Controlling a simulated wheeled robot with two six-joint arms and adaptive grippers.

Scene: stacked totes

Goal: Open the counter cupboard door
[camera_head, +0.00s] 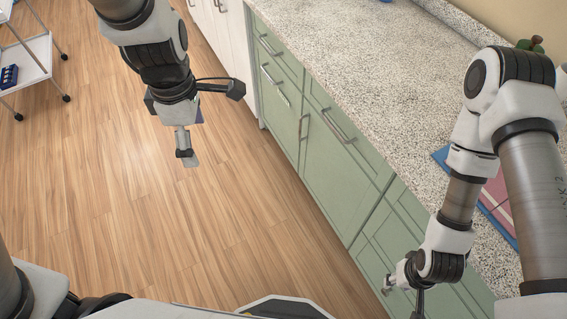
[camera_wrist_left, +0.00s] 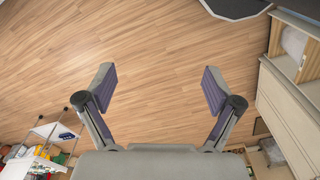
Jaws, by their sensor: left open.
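The green counter cupboard front (camera_head: 335,175) runs diagonally through the head view, with metal bar handles. An upright handle (camera_head: 303,126) and a slanting handle (camera_head: 337,127) show near its middle. Another green panel (camera_head: 405,240) lies lower right. The visible fronts look closed. My left gripper (camera_head: 188,155) hangs over the floor, left of and apart from the cupboard. In the left wrist view its fingers (camera_wrist_left: 157,84) are spread with nothing between them. My right gripper (camera_head: 393,283) is low at the right green panel; its fingertips are too small to tell contact or grip.
The speckled countertop (camera_head: 335,50) lies above the fronts, with a blue and pink flat item (camera_head: 493,205) on it under my right arm. A white wheeled cart (camera_head: 30,65) stands far left. Wooden floor (camera_head: 110,200) is clear around my left gripper.

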